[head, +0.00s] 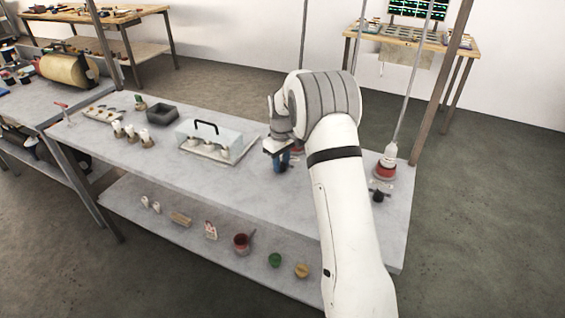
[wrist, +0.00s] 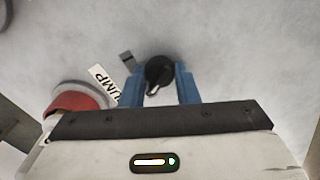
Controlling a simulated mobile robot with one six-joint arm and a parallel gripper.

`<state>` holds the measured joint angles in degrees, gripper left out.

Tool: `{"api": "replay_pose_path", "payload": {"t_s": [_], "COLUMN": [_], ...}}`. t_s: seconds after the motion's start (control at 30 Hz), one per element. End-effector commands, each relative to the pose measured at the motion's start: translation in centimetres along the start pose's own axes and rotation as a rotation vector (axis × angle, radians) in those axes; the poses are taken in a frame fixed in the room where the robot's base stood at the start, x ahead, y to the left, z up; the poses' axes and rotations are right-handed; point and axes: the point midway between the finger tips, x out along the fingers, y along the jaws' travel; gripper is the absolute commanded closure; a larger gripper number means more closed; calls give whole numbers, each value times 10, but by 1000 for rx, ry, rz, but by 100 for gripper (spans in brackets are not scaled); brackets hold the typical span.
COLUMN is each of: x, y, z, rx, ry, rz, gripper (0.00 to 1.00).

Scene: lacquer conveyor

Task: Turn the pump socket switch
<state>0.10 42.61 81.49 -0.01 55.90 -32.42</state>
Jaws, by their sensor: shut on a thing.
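The pump socket switch is a round black knob (wrist: 159,72) with a pale pointer mark, seen in the wrist view. A white label (wrist: 103,83), with "UMP" readable, lies beside it. My gripper (wrist: 161,86) has its two blue fingers on either side of the knob and is shut on it. In the head view my gripper (head: 282,160) points down at the grey table (head: 240,182); the knob there is hidden by the gripper and arm. A red, round-based thing (wrist: 76,103) sits left of the label, partly covered by the gripper body.
A second red-based fixture (head: 385,168) with a rod and a black knob (head: 377,196) stands at the table's right end. A clear case with a black handle (head: 207,139) stands left of my gripper. A dark tray (head: 162,113) and small pots lie farther left.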

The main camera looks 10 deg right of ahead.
Motion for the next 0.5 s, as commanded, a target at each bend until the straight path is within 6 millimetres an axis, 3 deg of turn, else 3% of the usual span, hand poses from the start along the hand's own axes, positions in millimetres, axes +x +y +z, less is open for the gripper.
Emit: {"api": "replay_pose_path", "payload": {"t_s": [0.1, 0.13, 0.37, 0.5], "x": [0, 0, 0, 0], "y": [-1, -1, -1, 0], "z": [0, 0, 0, 0], "rx": [-1, -1, 0, 0], "ry": [0, 0, 0, 0], "rz": [-1, -1, -1, 0], "gripper": [95, 70, 51, 50]}}
